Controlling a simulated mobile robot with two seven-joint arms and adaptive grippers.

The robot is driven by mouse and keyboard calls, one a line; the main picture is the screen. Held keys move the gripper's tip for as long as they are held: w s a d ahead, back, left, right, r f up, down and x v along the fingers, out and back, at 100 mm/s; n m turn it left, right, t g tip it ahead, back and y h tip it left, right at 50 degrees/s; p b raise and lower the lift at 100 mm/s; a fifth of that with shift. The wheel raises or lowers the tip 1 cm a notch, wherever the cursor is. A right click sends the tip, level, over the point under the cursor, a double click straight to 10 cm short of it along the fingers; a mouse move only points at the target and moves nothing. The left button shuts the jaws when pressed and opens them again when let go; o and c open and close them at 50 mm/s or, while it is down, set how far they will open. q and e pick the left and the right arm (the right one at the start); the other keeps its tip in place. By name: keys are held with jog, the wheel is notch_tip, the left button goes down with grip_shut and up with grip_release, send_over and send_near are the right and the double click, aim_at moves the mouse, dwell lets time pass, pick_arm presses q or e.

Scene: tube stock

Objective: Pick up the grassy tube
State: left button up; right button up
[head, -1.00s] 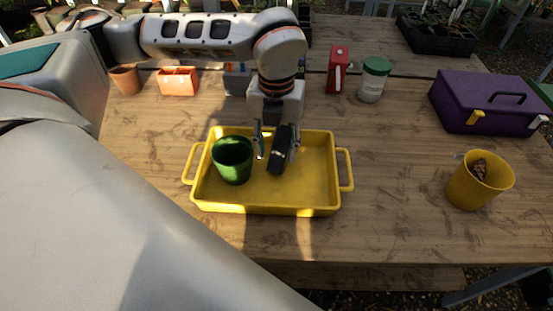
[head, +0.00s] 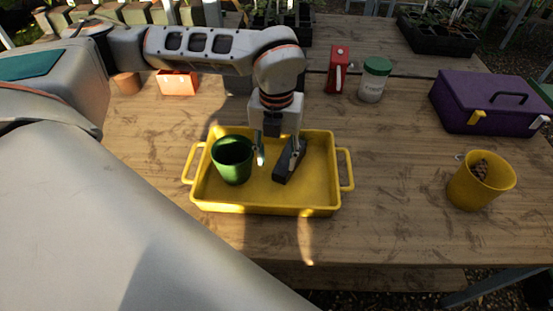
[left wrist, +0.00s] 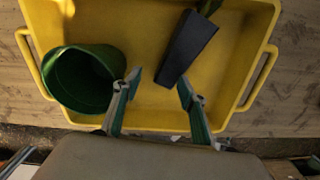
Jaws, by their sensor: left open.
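The dark tapered tube (head: 288,163), with a bit of green at its far end in the left wrist view (left wrist: 187,48), rests tilted or lying in the right half of the yellow tray (head: 320,187). My left gripper (head: 277,153) is open above the tray. One finger is left of the tube, near the green pot; the other overlaps the tube. In the left wrist view the gripper (left wrist: 158,82) has its right fingertip at the tube's near end. I cannot tell whether it touches. My right gripper is not in view.
A green pot (head: 232,160) stands in the tray's left half, close to my left finger. An orange planter (head: 178,83), red item (head: 338,69) and green-lidded jar (head: 374,80) stand behind. A purple toolbox (head: 487,102) and yellow cup (head: 480,183) are at right. Table between is clear.

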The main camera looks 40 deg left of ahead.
pick_arm(q)
grip_shut()
jog(key=o, duration=1.1)
grip_release()
